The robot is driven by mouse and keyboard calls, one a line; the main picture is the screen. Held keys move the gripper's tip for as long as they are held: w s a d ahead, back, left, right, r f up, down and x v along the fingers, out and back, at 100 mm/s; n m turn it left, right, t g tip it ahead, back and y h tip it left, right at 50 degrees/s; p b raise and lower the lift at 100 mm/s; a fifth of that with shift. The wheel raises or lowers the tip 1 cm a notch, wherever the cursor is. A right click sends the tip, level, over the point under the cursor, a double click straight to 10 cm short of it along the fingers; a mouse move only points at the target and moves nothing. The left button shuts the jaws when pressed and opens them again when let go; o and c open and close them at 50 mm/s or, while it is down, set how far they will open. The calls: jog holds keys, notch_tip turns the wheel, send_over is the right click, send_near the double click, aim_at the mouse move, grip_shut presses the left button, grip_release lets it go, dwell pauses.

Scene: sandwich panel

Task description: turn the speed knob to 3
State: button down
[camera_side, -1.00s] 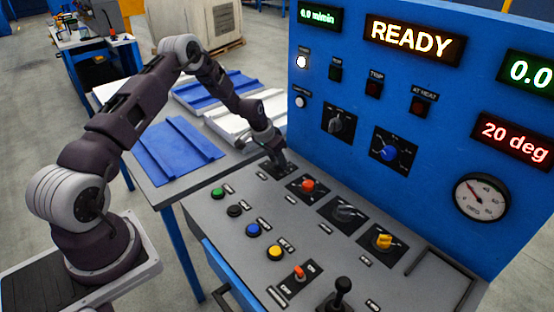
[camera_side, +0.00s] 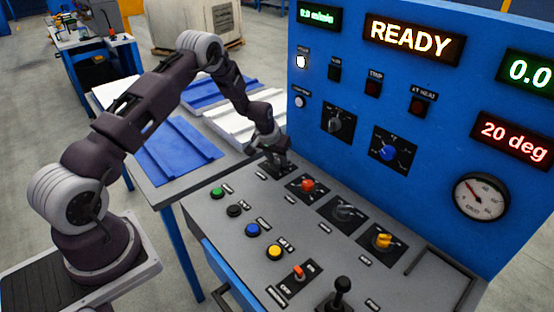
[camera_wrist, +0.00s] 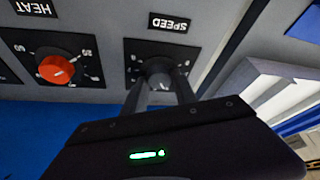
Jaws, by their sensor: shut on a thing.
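The speed knob (camera_wrist: 158,72) is a dark knob on a black square plate, under a label reading SPEED (camera_wrist: 170,22) in the wrist view, where the lettering is upside down. My gripper (camera_wrist: 160,84) has its two fingers on either side of the knob and is shut on it. The fingers and gripper body hide part of the knob and its scale, so I cannot read its setting. In the side view my gripper (camera_side: 279,164) reaches down to the speed knob's plate at the far left end of the console, and the knob itself is hidden.
The red heat knob (camera_wrist: 56,69) sits close beside the speed knob. The upright blue panel (camera_side: 350,80) rises just behind the console. A grey knob (camera_side: 343,211), a yellow knob (camera_side: 382,240) and several push buttons share the console top. Small display reads roughly 0.0 m/min (camera_side: 319,15).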

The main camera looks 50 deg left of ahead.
jog(key=c, duration=1)
grip_release()
jog(key=v, duration=0.7)
notch_tip(320, 180, up, 14)
jog(key=m, duration=0.1)
send_over(273, 172)
jog(key=s+d, duration=0.4)
jog(key=d, duration=0.3)
jog(key=s+d+r+m+t+h, duration=0.1)
jog(key=s+d+r, duration=0.5)
jog(key=s+r, duration=0.35)
jog(key=s+d+r+m, duration=0.1)
jog(key=s+d+r, duration=0.1)
jog(key=s, duration=0.9)
jog(key=s+d+r+m, duration=0.1)
jog(key=s+d, duration=0.4)
jog(key=s, duration=0.6)
jog(key=shift+s+r+m+t+h, duration=0.3)
jog(key=shift+s+r+h, duration=0.1)
jog(key=shift+r, duration=0.1)
